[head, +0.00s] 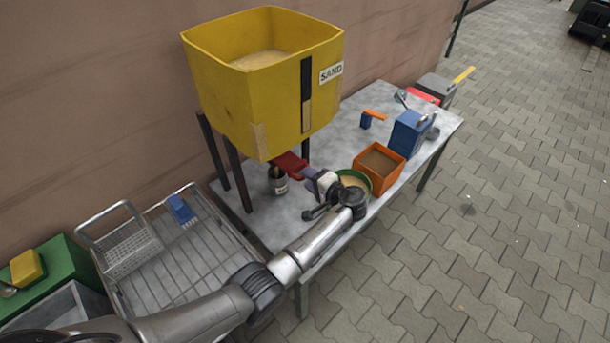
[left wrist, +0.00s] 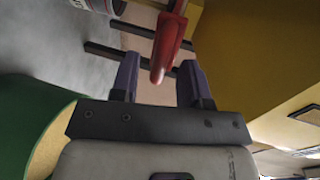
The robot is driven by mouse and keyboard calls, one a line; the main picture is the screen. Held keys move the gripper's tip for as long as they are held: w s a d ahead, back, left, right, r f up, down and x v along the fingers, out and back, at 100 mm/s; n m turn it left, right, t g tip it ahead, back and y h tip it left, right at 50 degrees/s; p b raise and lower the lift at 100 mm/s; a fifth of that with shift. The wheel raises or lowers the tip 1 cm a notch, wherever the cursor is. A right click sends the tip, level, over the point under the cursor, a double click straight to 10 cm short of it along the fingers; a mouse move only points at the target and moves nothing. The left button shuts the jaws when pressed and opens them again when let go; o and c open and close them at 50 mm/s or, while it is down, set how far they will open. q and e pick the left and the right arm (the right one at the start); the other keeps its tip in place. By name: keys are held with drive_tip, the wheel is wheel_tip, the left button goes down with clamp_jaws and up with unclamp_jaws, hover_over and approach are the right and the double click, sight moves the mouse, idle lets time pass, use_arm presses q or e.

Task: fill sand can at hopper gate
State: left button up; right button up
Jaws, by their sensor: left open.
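The yellow hopper (head: 265,85) marked SAND stands on dark legs and holds pale sand. A red gate handle (head: 290,163) sticks out under it and also shows in the left wrist view (left wrist: 170,48). My left gripper (head: 312,174) is open at the handle's end. In the left wrist view, its purple fingers (left wrist: 157,72) are on either side of the handle's tip; I cannot tell whether they touch it. A small grey labelled can (head: 280,186) stands on the table below the hopper. A round green container (head: 368,176) with pale contents is beside my wrist, partly hidden. My right gripper is out of view.
The grey table (head: 335,130) also bears an orange bin (head: 398,172) of brown material, a blue box (head: 407,133) and an orange-and-blue tool (head: 368,120). A wire-racked cart (head: 185,265) stands at left. A brown wall is behind; paving is open at right.

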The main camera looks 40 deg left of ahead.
use_arm(q)
drive_tip(key=p+v, duration=0.1)
drive_tip(key=v, duration=1)
drive_tip(key=shift+d, duration=0.2)
idle(6.7)
